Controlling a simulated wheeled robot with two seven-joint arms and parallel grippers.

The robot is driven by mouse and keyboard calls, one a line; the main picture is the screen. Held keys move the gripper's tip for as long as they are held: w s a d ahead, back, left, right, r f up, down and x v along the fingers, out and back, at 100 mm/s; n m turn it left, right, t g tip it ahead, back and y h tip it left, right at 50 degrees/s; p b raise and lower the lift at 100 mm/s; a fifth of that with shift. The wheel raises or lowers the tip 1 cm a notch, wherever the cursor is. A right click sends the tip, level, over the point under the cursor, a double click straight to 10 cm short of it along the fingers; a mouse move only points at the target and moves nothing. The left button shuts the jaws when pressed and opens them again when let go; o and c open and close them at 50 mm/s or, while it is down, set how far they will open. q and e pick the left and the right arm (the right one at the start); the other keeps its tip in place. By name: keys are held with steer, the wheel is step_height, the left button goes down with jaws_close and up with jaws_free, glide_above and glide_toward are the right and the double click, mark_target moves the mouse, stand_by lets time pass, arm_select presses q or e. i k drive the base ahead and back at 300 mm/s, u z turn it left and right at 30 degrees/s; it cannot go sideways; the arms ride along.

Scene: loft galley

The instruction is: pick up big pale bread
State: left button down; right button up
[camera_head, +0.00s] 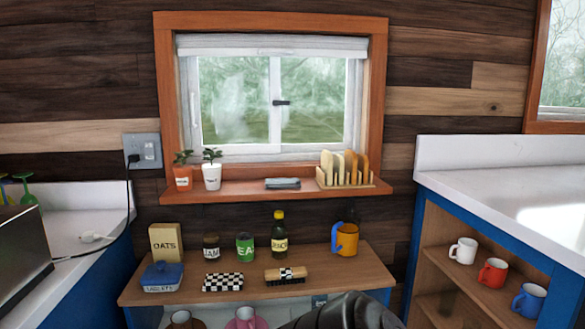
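Several upright slice-shaped pieces that look like bread stand in a wooden rack (345,186) at the right end of the windowsill shelf. The leftmost piece (326,166) is pale and looks fairly large. The pieces to its right go from pale to browner, and they partly overlap. I cannot tell for sure which one is the biggest pale one. A black part of my own arm shows at the bottom edge, well below the rack. No gripper fingers are visible.
The windowsill shelf (240,194) also holds two potted plants and a grey folded item (282,184). A lower wooden shelf (185,292) holds an oats box, jars, a bottle, an orange mug (346,240) and a brush. Counters flank both sides. The space before the rack looks clear.

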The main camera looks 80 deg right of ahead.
mark_target(327, 158)
steer(key=k, duration=0.65)
steer(key=z, duration=1.85)
steer(key=i, duration=0.5)
